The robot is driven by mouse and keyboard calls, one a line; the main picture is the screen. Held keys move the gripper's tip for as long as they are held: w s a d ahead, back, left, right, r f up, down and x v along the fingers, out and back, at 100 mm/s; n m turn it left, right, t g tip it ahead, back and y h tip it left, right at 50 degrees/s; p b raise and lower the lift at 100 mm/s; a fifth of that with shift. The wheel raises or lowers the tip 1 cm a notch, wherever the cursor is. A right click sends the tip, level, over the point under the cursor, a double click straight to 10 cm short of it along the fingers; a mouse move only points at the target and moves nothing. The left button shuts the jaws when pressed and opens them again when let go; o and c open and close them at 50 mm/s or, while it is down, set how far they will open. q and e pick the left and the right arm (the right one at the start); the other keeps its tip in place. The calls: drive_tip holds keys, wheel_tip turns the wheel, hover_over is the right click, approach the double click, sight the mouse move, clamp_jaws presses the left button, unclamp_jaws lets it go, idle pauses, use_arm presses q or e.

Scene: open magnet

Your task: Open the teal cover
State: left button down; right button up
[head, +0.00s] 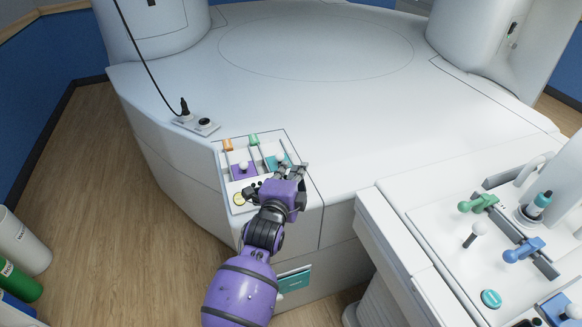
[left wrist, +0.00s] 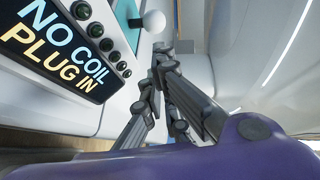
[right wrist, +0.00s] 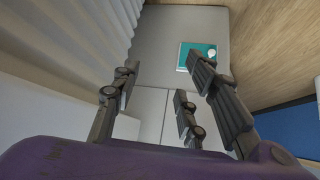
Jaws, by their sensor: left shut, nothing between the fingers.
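A teal cover (head: 279,161) with a white knob is on the small control panel of the large white machine in the head view. My left gripper (head: 292,172) is over the panel's right part, close to this cover and partly hiding it. In the left wrist view the left fingers (left wrist: 160,52) are shut and empty, just beside a white ball knob (left wrist: 154,21). A second teal panel (head: 294,279) is low on the machine's side. In the right wrist view a teal square (right wrist: 196,55) with a white knob lies beyond my open, empty right gripper (right wrist: 162,80).
A purple cover (head: 243,169) with a white knob sits left of the teal one. A display (left wrist: 62,45) reads "NO COIL PLUG IN". A white console (head: 430,235) with coloured handles stands at right.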

sight(282, 155)
use_arm(q)
drive_tip(key=shift+w+a+f, duration=0.1)
drive_tip(key=shift+w+a, duration=0.25)
drive_tip(key=shift+w, duration=0.45)
drive_tip(key=w, duration=0.1)
drive_tip(key=w+a, duration=0.1)
drive_tip(key=w, duration=0.1)
drive_tip(key=w+a+b, duration=0.1)
drive_tip(key=w, duration=0.1)
drive_tip(key=shift+w+f, duration=0.15)
drive_tip(key=shift+w, duration=0.35)
use_arm(e)
drive_tip(key=shift+s+f, duration=0.15)
drive_tip(key=shift+f, duration=0.3)
drive_tip(key=shift+s, duration=0.1)
use_arm(q)
drive_tip(key=shift+s+r, duration=0.15)
drive_tip(key=shift+r, duration=0.05)
use_arm(e)
drive_tip(key=shift+s+d, duration=0.1)
